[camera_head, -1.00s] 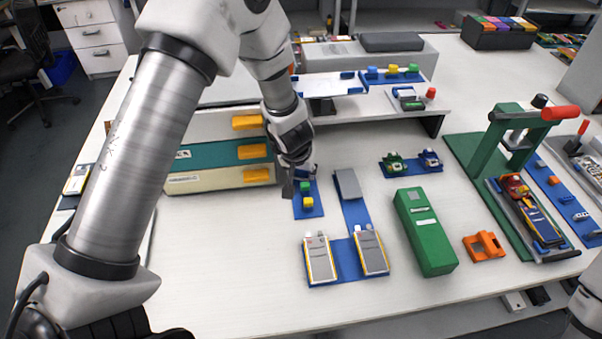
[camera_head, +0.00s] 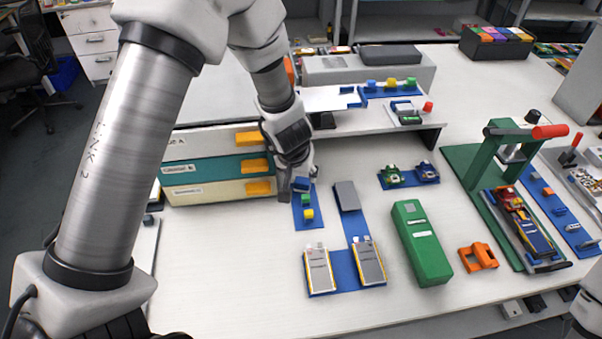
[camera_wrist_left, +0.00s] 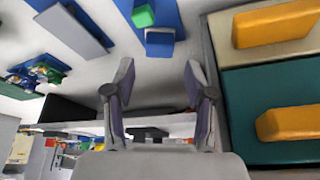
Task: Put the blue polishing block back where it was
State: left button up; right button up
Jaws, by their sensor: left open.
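The blue polishing block (camera_head: 301,184) lies at the far end of a small blue strip (camera_head: 298,221), behind a green block (camera_head: 306,200) and a yellow block (camera_head: 308,214). In the left wrist view the blue block (camera_wrist_left: 160,37) sits at the strip's end, beside the green block (camera_wrist_left: 143,15). My left gripper (camera_head: 294,188) is just behind and beside the blue block. In the left wrist view its two fingers (camera_wrist_left: 160,78) are spread with nothing between them, and the block is clear of them. My right gripper is not in view.
Stacked drawers with orange handles (camera_head: 253,162) stand close left of my left gripper. A raised shelf (camera_head: 350,128) is behind it. A grey block (camera_head: 347,196) and two pouch cells (camera_head: 319,270) are to the right, then a green case (camera_head: 421,245). The front left table is clear.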

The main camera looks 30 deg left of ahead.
pick_arm(q)
jog(key=p+v, duration=0.1)
jog(key=v, duration=0.4)
jog(key=shift+s+r+p, duration=0.1)
jog(key=shift+p, duration=0.2)
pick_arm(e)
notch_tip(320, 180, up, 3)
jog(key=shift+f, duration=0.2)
